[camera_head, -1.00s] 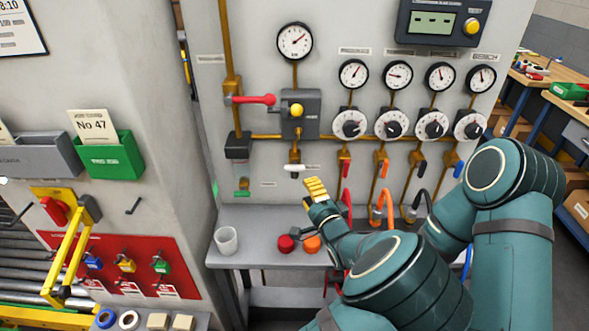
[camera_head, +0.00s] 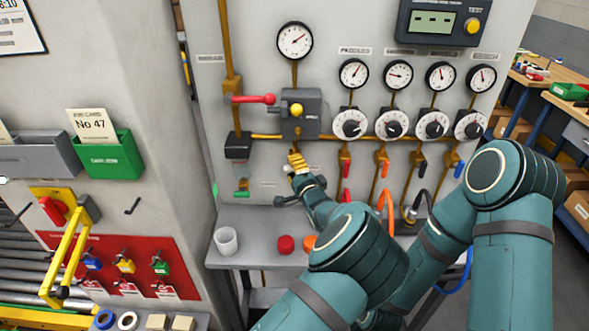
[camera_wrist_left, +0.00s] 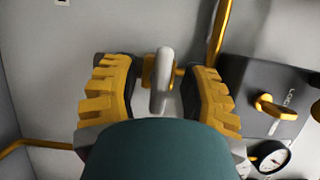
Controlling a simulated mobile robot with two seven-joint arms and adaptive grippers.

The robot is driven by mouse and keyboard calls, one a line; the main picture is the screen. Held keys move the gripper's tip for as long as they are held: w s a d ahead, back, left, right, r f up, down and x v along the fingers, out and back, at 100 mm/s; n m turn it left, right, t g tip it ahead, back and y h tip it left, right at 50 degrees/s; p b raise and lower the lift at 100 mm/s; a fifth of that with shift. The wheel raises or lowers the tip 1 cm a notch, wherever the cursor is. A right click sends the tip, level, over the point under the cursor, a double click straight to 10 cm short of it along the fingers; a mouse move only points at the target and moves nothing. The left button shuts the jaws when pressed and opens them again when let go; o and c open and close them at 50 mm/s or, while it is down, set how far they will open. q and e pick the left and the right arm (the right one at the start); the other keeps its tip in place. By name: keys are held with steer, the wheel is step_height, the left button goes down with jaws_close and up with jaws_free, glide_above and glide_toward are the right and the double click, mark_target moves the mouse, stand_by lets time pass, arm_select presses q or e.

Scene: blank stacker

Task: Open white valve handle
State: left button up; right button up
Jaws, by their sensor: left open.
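The white valve handle (camera_wrist_left: 162,82) stands between the two yellow fingers of my left gripper in the left wrist view, with a brass fitting behind it. A gap shows on both sides, so the fingers look apart from it. In the head view my left gripper (camera_head: 297,163) is at the wall panel, under the grey box with the yellow knob, and covers most of the handle. The left gripper is open. My right gripper is not in view; only teal arm parts show at the right.
A red lever (camera_head: 254,99) sits on the pipe up left of the gripper. A grey box with a yellow knob (camera_head: 297,109) is just above. Dials and gauges line the panel to the right. A white cup (camera_head: 226,241) and a red cap (camera_head: 286,244) stand on the grey shelf below.

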arm_select(q)
jaws_close()
